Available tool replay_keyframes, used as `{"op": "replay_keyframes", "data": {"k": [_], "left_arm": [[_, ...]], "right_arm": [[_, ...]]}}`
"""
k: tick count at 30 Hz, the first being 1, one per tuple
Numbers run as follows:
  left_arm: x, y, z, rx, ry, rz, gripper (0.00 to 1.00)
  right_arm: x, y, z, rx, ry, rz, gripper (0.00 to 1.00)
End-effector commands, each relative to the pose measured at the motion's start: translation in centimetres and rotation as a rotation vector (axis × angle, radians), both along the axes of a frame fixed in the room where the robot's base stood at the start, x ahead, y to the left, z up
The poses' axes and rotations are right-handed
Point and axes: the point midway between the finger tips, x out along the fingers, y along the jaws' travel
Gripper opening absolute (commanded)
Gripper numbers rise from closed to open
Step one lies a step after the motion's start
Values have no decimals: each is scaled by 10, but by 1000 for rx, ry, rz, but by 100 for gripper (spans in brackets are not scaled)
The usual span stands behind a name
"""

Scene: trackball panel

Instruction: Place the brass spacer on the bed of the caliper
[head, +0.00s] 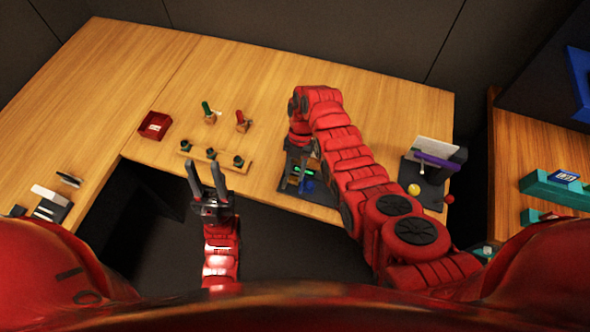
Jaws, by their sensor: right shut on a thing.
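A dark device with a small green display, which looks like the caliper (297,183), stands at the table's front edge, partly covered by my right arm. My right gripper (302,156) points down just over its far side and is shut. What it holds is almost wholly hidden by the gripper and arm; I take it to be the brass spacer, as I see no spacer elsewhere. I cannot tell whether it touches the bed. My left gripper (205,170) is open and empty, fingers pointing away, in front of the table edge.
A red tray (155,125), a wooden strip with dark knobs (214,157), and green and red-handled tools (208,112) stand left. A panel with a yellow ball (414,189) stands right.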

Motion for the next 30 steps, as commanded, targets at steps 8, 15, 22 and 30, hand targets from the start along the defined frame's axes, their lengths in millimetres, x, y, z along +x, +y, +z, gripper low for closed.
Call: {"op": "replay_keyframes", "data": {"k": [8,15,22,30], "left_arm": [[0,0,-8,0,0,0,39],[0,0,-16,0,0,0,39],[0,0,-18,0,0,0,39],[0,0,-18,0,0,0,39]], "right_arm": [[0,0,-6,0,0,0,0],[0,0,-11,0,0,-1,0],[0,0,-12,0,0,-1,0],[0,1,-12,2,-2,0,70]]}}
